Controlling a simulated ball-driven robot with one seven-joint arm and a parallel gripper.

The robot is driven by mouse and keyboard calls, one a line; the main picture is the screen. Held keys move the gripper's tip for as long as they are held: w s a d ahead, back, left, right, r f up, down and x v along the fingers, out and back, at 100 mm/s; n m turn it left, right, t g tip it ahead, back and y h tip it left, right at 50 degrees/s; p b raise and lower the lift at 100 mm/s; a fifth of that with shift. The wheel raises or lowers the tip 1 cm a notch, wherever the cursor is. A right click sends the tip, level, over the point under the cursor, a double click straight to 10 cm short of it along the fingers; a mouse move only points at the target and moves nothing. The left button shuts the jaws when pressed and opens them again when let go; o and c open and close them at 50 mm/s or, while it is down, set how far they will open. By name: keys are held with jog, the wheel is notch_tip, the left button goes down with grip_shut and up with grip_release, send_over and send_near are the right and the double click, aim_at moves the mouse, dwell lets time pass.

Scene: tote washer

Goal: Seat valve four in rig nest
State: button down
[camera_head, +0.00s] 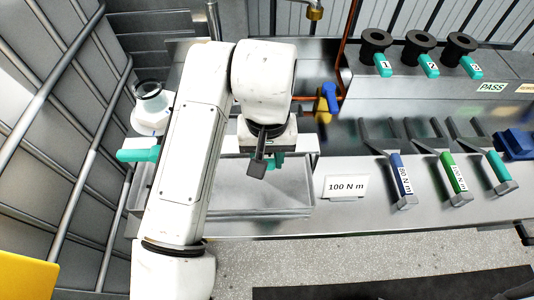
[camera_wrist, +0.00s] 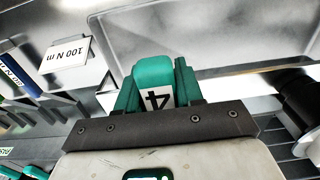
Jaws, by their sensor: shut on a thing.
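My gripper (camera_head: 265,160) hangs over the shallow metal tray in the head view, with a bit of teal showing beside its dark fingers. In the wrist view my gripper (camera_wrist: 156,80) is shut on the teal tab of valve four (camera_wrist: 157,72), which bears a white label with a 4. The rest of this valve is hidden behind the tab and gripper. I cannot clearly identify the rig nest. A white fixture with a clear round top (camera_head: 152,106) stands left of my arm, with a teal block (camera_head: 138,155) beside it.
Black valves with teal tabs 1 (camera_head: 376,47), 2 (camera_head: 420,48) and 3 (camera_head: 461,48) stand on the raised shelf. Several forked wrenches (camera_head: 401,178) lie at right beside a "100 N m" card (camera_head: 346,187). The metal tray (camera_head: 262,212) below my gripper looks empty.

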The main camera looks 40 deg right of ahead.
jog(key=shift+f, duration=0.1)
jog(key=shift+f+b, duration=0.5)
jog(key=shift+f, duration=0.1)
jog(key=shift+f, duration=0.3)
dwell(0.8)
jog(key=c, duration=0.6)
grip_release()
jog(key=shift+c, duration=0.2)
jog(key=shift+o, duration=0.5)
jog(key=o, duration=0.5)
jog(key=shift+c, duration=0.2)
jog(key=shift+r, duration=0.1)
